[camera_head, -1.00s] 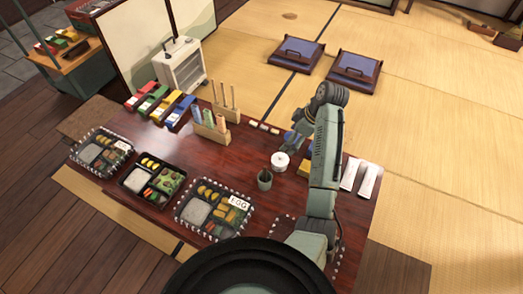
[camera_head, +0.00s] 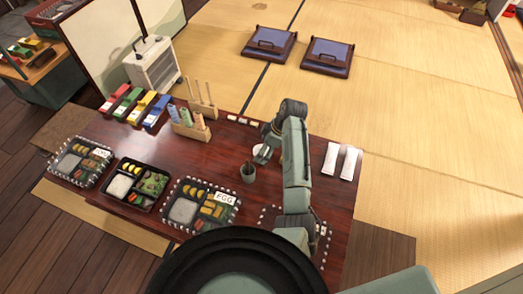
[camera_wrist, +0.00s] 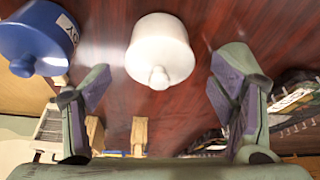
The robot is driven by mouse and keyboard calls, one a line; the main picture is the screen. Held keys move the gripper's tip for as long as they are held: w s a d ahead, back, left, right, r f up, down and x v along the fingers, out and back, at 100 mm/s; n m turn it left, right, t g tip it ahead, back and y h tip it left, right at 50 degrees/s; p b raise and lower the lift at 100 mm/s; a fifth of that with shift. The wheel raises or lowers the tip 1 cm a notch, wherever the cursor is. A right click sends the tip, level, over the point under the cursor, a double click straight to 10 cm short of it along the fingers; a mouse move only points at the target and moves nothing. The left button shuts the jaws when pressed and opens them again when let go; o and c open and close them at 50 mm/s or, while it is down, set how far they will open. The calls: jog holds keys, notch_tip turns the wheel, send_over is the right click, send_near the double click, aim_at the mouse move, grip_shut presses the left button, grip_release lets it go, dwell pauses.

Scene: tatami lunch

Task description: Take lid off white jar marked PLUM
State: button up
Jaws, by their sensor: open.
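A white jar (camera_wrist: 165,45) with a round knob on its lid shows in the wrist view. It lies between and beyond the fingers of my gripper (camera_wrist: 158,88), which is open and empty. No finger visibly touches the knob, and no PLUM marking can be read. In the head view the white jar (camera_head: 260,153) stands on the dark red table, partly hidden by my gripper (camera_head: 268,141) close by it. A blue jar (camera_wrist: 36,42) with a white label sits left of the white jar in the wrist view; its letters are not clear.
Wooden holders (camera_head: 190,129) stand behind, lunch boxes (camera_head: 136,184) line the front, and white packets (camera_head: 340,160) lie right. Tatami beyond is mostly clear.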

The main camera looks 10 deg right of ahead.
jog(key=shift+c, duration=0.4)
jog(key=c, duration=1)
jog(key=shift+o, duration=0.2)
jog(key=shift+r, duration=0.1)
jog(key=shift+r, duration=0.25)
jog(key=r, duration=0.2)
jog(key=shift+s+r+b, duration=0.3)
jog(key=shift+s+r, duration=0.05)
jog(key=shift+s, duration=0.05)
jog(key=s, duration=0.4)
jog(key=s+r+p, duration=0.1)
jog(key=s, duration=0.4)
jog(key=s+a+r, duration=0.1)
jog(key=s, duration=0.3)
jog(key=shift+s+p, duration=0.35)
jog(key=shift+s+f+p, duration=0.2)
jog(key=shift+s+p, duration=0.25)
jog(key=shift+s, duration=0.3)
